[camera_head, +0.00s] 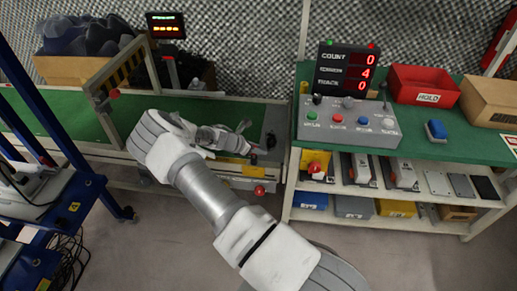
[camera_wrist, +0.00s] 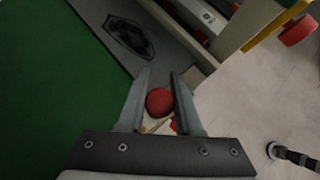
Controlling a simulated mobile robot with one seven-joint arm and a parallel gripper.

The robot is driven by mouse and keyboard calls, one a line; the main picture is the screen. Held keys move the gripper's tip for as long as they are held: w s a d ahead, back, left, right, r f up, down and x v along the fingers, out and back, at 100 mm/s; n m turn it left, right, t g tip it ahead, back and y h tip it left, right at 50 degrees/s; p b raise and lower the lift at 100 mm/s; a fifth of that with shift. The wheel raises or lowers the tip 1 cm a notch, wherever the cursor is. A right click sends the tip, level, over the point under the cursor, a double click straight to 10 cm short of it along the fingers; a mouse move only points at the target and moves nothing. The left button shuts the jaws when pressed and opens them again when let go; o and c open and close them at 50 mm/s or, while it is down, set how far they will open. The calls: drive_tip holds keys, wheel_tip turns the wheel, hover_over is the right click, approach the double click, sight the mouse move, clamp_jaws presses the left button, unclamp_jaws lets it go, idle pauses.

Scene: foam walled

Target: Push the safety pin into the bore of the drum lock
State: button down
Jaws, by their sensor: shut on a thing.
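My gripper (camera_wrist: 160,88) points down over the right end of the green belt, and in the head view it (camera_head: 246,137) is partly hidden by my wrist. In the wrist view a round red knob (camera_wrist: 159,101) sits between its two grey fingers, which are closed on it. This looks like the head of the safety pin; its shaft is hidden. Small pale and orange parts show just below the knob. A grey plate with a dark oval recess (camera_wrist: 130,37) lies beside the fingers. I cannot make out the drum lock or its bore for certain.
The green belt (camera_head: 60,113) runs left under a striped gate. A red knob (camera_head: 259,190) sticks out from the bench front. A shelf table stands right, with a control box (camera_head: 347,122), a red HOLD bin (camera_head: 423,85) and several coloured bins below. Open floor lies in front.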

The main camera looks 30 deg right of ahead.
drive_tip(key=shift+f+b, duration=0.35)
drive_tip(key=shift+f, duration=0.25)
drive_tip(key=c, duration=0.5)
unclamp_jaws()
drive_tip(key=shift+r, duration=0.1)
drive_tip(key=p+v, duration=0.5)
drive_tip(key=v, duration=1.2)
drive_tip(key=shift+a+r, duration=0.1)
drive_tip(key=shift+a, duration=0.05)
